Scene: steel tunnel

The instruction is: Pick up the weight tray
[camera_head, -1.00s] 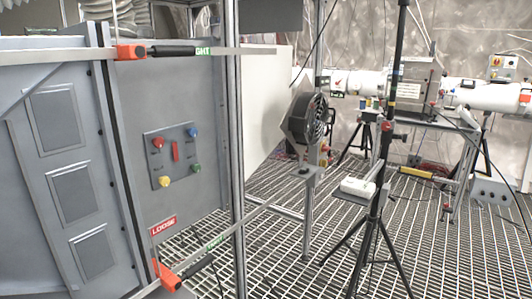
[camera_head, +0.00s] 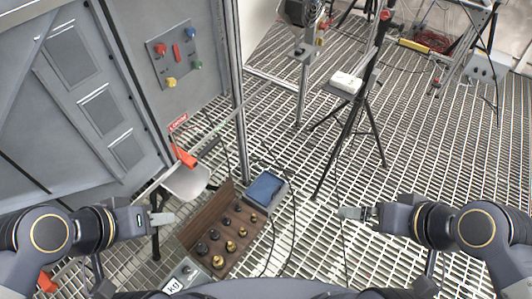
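The weight tray (camera_head: 208,214) is a brown wooden tray holding several black and brass knobbed weights in rows. It lies low in front of me, left of centre, with a raised wooden board along its left side. My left gripper (camera_head: 168,218) is left of the tray, apart from it in the picture, with its fingers pointing right. My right gripper (camera_head: 346,212) is well to the right of the tray, with its fingers pointing left. Both fingertips look empty. The fingers are seen edge-on, so their opening is unclear.
A blue-topped box (camera_head: 265,189) sits just beyond the tray. A white rounded plate (camera_head: 187,181) lies at its upper left. A device marked kg (camera_head: 178,281) is in front. A grey cabinet (camera_head: 110,90) and a metal post (camera_head: 238,110) stand behind; a tripod (camera_head: 352,125) is at right.

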